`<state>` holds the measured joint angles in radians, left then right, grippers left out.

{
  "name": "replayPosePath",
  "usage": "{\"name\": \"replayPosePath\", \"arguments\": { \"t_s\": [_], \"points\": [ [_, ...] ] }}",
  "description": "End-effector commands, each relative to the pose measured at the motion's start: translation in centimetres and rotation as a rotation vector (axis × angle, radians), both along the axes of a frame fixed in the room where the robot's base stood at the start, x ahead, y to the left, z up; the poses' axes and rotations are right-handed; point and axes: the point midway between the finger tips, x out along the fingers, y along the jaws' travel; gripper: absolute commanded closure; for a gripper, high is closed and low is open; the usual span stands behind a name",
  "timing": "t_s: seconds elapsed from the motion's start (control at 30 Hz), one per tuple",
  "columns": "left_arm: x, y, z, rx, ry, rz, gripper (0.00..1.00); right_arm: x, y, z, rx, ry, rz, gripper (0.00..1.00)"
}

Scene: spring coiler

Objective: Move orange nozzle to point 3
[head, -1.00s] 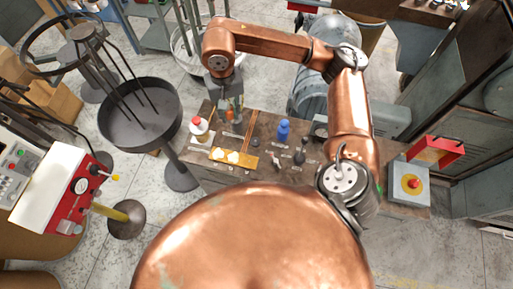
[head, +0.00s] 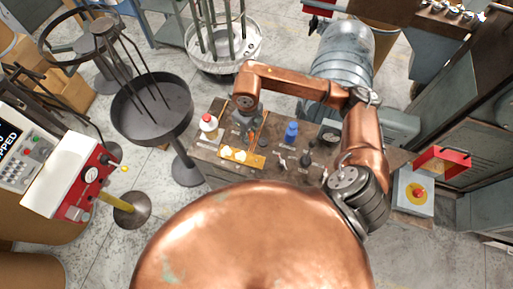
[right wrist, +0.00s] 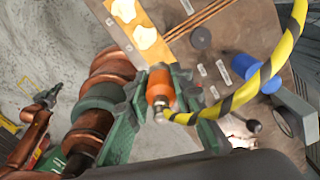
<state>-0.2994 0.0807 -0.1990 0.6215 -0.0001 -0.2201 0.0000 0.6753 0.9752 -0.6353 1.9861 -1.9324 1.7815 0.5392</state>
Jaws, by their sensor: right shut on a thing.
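The orange nozzle (right wrist: 160,85) is between the green fingers of my right gripper (right wrist: 163,82) in the right wrist view. The gripper is shut on it. A yellow-black striped hose (right wrist: 262,75) runs up to the right from beside the nozzle's end. In the head view my right gripper (head: 244,116) is over the back left part of the brown worktable (head: 208,160); the nozzle is too small there to make out clearly. Point 3 cannot be told from the table's small labels.
A yellow tray (head: 257,161) with pale pieces lies at the table's front.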

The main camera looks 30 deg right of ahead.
Motion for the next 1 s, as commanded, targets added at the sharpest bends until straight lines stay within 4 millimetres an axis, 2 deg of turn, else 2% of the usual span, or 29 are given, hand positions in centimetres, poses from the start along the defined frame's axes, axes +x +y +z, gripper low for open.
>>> {"name": "replayPosePath", "arguments": {
  "t_s": [0.3, 0.5, 0.7, 1.0],
  "points": [
    [0.1, 0.0, 0.6, 0.0, -0.001, -0.001, 1.0, -1.8, -0.5, -3.7, -0.002, 0.006, -0.789, 1.0],
    [0.1, -0.1, 0.8, 0.0, -0.002, -0.001, 1.0, -2.8, -0.9, -5.6, -0.005, 0.005, -1.217, 1.0],
    [0.1, -0.1, 0.9, -0.001, -0.001, -0.001, 1.0, -3.3, -1.1, -6.6, -0.006, 0.003, -1.454, 1.0],
    [0.0, -0.1, 0.3, -0.001, 0.001, -0.001, 1.0, -3.4, -1.1, -7.5, -0.005, 0.002, -1.507, 1.0]
  ]
}}
